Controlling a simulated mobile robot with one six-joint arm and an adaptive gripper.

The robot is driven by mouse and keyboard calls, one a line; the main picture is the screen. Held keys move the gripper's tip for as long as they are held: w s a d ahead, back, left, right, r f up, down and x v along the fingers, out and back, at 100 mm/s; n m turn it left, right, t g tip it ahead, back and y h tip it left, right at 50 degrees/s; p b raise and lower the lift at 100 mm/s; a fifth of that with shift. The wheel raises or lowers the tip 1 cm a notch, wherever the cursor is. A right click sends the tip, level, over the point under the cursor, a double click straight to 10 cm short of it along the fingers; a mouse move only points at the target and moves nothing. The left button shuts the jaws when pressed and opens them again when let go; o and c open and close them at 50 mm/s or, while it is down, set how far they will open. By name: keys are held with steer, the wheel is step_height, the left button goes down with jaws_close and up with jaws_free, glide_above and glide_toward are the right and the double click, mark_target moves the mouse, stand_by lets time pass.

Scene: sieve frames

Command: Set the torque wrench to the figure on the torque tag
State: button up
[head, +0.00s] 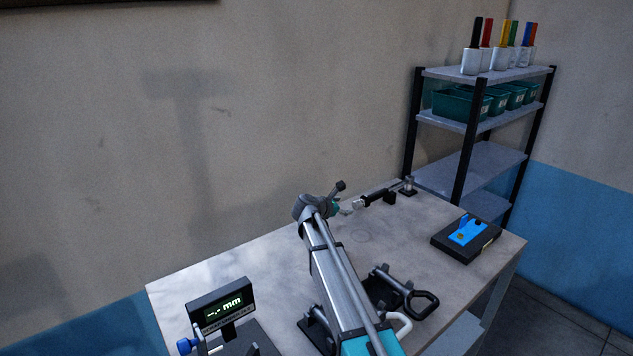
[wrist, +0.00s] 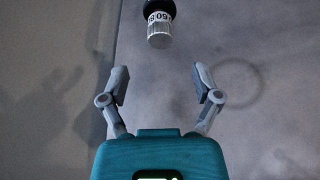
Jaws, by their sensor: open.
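The torque wrench (head: 374,199) lies at the far edge of the table, a dark bar with a silver end facing my gripper. In the wrist view its knurled silver knob (wrist: 159,38) shows at the top, with a white scale ring and dark body above. Figures on the ring are small and cut by its curve; I cannot read the setting surely. My gripper (wrist: 158,72) is open and empty, its fingers spread apart short of the knob. It also shows in the head view (head: 347,208), just left of the wrench. I cannot make out a torque tag.
A small metal post (head: 408,186) stands beyond the wrench. A shelf (head: 470,155) stands behind.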

steer(key=s+a+r+n+t+y+p, duration=0.1)
steer(key=a+r+n+t+y+p, duration=0.2)
steer(key=r+n, duration=0.4)
steer(key=s+a+r+n+t+y+p, duration=0.2)
steer(key=r+n+t+y+p, duration=0.15)
steer(key=r+n+t, duration=0.35)
steer(key=s+a+n+g+y+p, duration=0.2)
steer(key=s+n+y, duration=0.3)
steer(key=n, duration=0.6)
steer(key=s+a+r+n+g+y+p, duration=0.1)
steer(key=s+n+g+y+p, duration=0.3)
steer(key=n, duration=0.7)
steer(key=shift+s+a+g+y+p, duration=0.3)
steer(key=shift+s+a+y+p, duration=0.25)
steer(key=shift+a+p, duration=0.1)
